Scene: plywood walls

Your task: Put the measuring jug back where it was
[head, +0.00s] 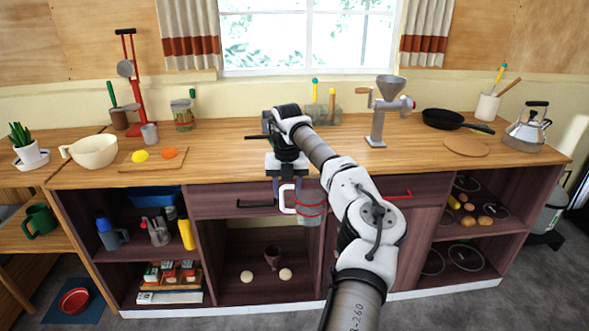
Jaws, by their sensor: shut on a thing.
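The measuring jug (311,208) is clear with red rings and a white handle on its left. It hangs upright in front of the drawer fronts, below the counter's front edge. My gripper (287,185) points down and is shut on the jug at its handle side. The exact contact of the fingers is too small to tell. My arm covers part of the view to the right of the jug.
The wooden counter (230,165) has bare room left of my gripper. A cutting board (135,166) with yellow and orange items, a white bowl (95,152), a grinder (379,125) and a black pan (443,119) stand on it. Open shelves lie below.

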